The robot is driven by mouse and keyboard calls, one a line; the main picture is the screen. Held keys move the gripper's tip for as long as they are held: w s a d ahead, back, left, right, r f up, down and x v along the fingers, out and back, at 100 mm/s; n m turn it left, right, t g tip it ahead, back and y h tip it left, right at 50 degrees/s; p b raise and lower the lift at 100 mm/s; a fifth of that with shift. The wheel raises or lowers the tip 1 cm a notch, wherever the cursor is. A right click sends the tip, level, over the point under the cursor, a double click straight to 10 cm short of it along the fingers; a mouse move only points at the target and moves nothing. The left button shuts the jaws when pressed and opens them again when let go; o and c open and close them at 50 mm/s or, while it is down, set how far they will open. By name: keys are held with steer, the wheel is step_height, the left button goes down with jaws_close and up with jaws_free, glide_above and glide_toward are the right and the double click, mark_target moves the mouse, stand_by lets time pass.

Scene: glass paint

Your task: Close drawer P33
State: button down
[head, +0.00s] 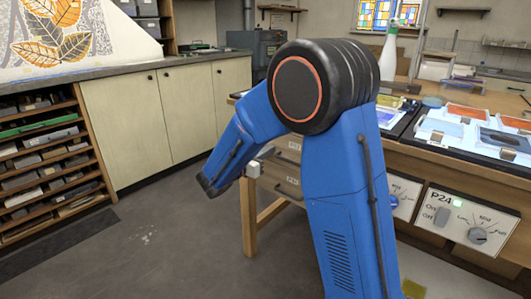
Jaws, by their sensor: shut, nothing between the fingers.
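Two grey drawer fronts show under the worktable, partly behind my blue arm. The upper drawer front (287,155) and the lower drawer front (288,184) each carry a small pale label, too small to read here. I cannot tell which one is P33 or how far either stands out. My arm bends over in front of the table and its forearm slopes down to the left, ending in a dark part left of the drawers. I cannot make out my gripper's fingers. A small pale block (253,169) shows by the table leg; I cannot tell what it is.
The worktable's wooden leg (249,215) stands left of the drawers. A slotted rack (45,150) and cabinets (165,115) line the left. The floor between is clear.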

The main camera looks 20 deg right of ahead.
steer(key=shift+w+d+r, duration=0.1)
steer(key=shift+r, duration=0.05)
steer(key=v, duration=1.7)
steer(key=s+d+f+m+g+y, duration=0.2)
steer(key=s+d+m+g+y, duration=0.3)
steer(key=s+d+m+g, duration=0.85)
steer(key=s+f+m+t+y, duration=0.2)
steer(key=s+m+t+y, duration=0.7)
steer(key=s, duration=1)
steer(key=shift+s+a+m+y, duration=0.2)
steer(key=shift+s+m+y, duration=0.15)
steer(key=shift+m+y, duration=0.45)
